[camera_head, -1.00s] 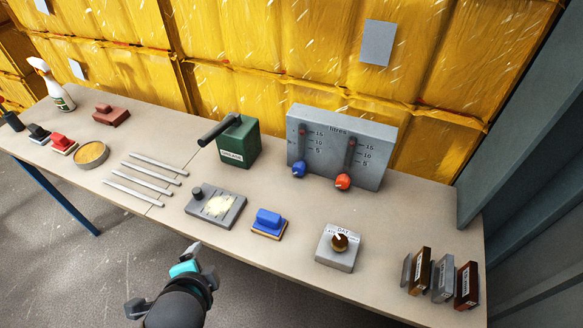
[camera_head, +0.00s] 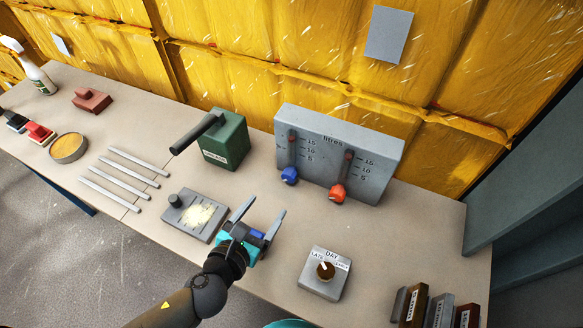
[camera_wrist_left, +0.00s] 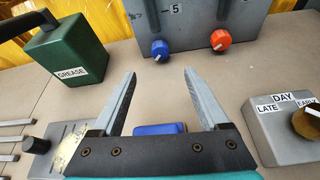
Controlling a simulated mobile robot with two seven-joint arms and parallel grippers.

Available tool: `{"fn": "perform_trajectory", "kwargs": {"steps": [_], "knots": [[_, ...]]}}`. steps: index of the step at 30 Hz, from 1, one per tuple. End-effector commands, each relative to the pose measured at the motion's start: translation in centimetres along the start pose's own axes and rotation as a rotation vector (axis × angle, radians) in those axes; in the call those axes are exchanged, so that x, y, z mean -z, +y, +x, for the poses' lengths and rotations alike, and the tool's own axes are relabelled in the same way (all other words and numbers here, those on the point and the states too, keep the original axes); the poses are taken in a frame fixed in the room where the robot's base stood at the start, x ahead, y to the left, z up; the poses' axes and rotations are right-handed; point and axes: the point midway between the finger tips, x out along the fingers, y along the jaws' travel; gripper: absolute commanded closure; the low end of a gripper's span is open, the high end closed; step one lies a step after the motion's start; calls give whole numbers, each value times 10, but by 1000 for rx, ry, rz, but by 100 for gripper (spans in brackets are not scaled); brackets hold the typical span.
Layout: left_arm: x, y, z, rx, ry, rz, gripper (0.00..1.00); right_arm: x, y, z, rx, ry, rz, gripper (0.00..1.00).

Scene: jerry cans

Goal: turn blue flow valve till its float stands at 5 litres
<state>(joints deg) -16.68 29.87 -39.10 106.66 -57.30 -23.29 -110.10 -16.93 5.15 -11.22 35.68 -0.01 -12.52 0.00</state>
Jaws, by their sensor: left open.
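The blue flow valve (camera_head: 289,175) is a round knob low on the left of a grey gauge panel (camera_head: 380,140) marked "litres". Above it is a scale with 15, 10 and 5; a reddish float (camera_head: 292,135) shows near the top of its slot, above the 15 mark. The blue valve also shows in the left wrist view (camera_wrist_left: 160,49), ahead of the fingers. My left gripper (camera_head: 262,212) is open and empty over the table, short of the panel and apart from the valve. My right gripper is not in view.
A red valve (camera_head: 338,193) sits right of the blue one.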

Motion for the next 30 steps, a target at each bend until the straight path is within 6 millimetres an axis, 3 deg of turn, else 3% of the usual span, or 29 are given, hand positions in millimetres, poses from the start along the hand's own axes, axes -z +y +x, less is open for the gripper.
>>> {"fn": "perform_trajectory", "kwargs": {"steps": [5, 11, 21, 30], "knots": [[-1, 0, 27, -1, -3, -4, 22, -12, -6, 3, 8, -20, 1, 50], [0, 0, 65, -2, -3, -4, 22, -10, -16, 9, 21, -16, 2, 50], [0, 0, 122, -1, -1, -6, 22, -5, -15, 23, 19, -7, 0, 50], [0, 0, 144, -1, 1, -6, 22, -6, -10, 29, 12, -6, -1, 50]]}}
